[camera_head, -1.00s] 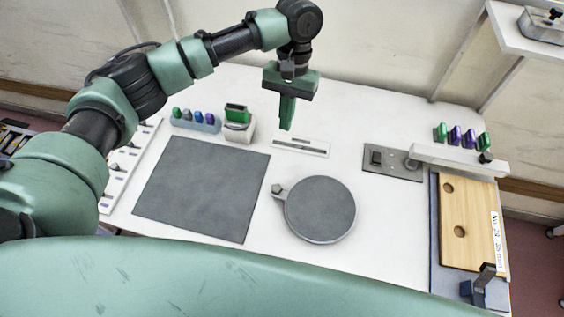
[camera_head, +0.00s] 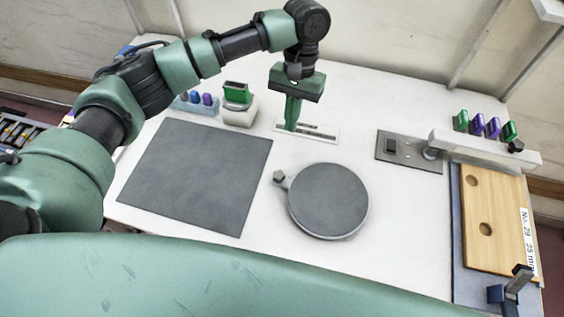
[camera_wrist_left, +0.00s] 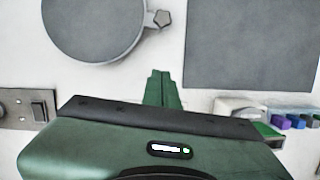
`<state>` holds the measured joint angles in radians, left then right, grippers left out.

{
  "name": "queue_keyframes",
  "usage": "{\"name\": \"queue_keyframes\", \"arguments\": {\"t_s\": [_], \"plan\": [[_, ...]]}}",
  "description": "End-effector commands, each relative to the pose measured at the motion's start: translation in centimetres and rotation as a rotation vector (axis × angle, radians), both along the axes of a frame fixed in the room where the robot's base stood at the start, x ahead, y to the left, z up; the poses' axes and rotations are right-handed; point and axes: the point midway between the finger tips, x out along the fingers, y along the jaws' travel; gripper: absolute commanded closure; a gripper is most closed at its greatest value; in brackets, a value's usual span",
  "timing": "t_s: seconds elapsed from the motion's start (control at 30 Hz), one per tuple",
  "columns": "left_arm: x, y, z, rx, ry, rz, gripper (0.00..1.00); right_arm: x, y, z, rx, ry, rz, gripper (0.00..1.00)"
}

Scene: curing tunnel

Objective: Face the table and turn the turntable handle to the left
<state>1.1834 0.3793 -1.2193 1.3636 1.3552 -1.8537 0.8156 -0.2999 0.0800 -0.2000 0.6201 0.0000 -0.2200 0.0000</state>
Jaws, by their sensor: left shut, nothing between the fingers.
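The round grey turntable (camera_head: 328,201) lies on the white table, with its handle (camera_head: 280,177), a small knob on a short arm, at its upper left rim. In the left wrist view the turntable (camera_wrist_left: 95,25) is at the top left and the handle (camera_wrist_left: 161,18) at the top. My left gripper (camera_head: 291,126) is shut and empty. It points down behind the handle, apart from it, near the slotted plate. Its green fingers (camera_wrist_left: 162,88) show together in the left wrist view. My right gripper is not in view.
A grey mat (camera_head: 197,175) lies left of the turntable. A box with a green top (camera_head: 238,102) stands near my left gripper. A switch plate (camera_head: 409,151) and a wooden board (camera_head: 494,220) are on the right. White table is clear around the turntable.

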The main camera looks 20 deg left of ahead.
Motion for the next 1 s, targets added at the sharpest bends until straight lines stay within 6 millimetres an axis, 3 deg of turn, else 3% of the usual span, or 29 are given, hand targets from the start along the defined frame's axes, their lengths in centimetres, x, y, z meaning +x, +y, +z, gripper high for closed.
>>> {"name": "queue_keyframes", "arguments": {"t_s": [0.17,0.57,0.8,1.0], "plan": [[-0.5,0.1,-1.4,0.001,0.003,0.0,1.0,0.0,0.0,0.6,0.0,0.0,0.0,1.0],[-2.5,0.3,-9.4,0.002,0.003,0.0,1.0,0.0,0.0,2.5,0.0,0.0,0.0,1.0],[-5.6,0.8,-9.3,0.002,0.0,-0.001,1.0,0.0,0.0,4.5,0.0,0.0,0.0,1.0],[-6.4,0.8,-9.6,0.0,-0.001,0.0,1.0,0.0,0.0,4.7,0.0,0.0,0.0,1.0]]}}
